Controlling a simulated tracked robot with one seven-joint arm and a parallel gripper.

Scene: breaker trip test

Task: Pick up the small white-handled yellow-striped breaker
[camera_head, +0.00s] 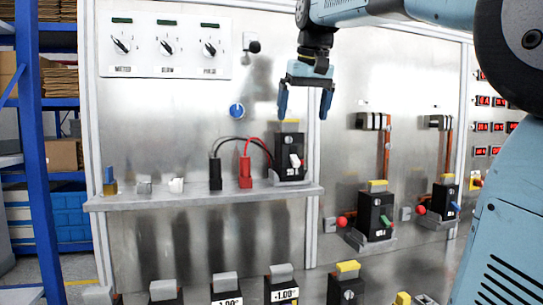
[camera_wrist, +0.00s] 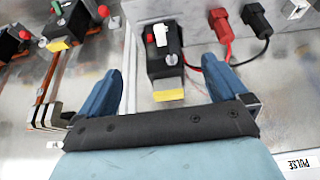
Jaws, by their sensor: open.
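The small black breaker (camera_head: 290,150) with a white handle and a yellow top stands upright at the right end of the grey shelf (camera_head: 215,199). My gripper (camera_head: 304,100) is above it, pointing down, slightly to its right in the head view. My gripper (camera_wrist: 162,68) is open and empty. In the wrist view the breaker (camera_wrist: 160,62) shows between the two blue fingers, its yellow strip toward the camera and its white handle on the far side. The fingers appear apart from it.
A red plug (camera_head: 245,172) and a black plug (camera_head: 215,174) with looped leads stand left of the breaker. A blue knob (camera_head: 237,111) is on the panel above. Breakers with green (camera_head: 376,215) and blue (camera_head: 445,197) handles are at the right. Several more line the bottom.

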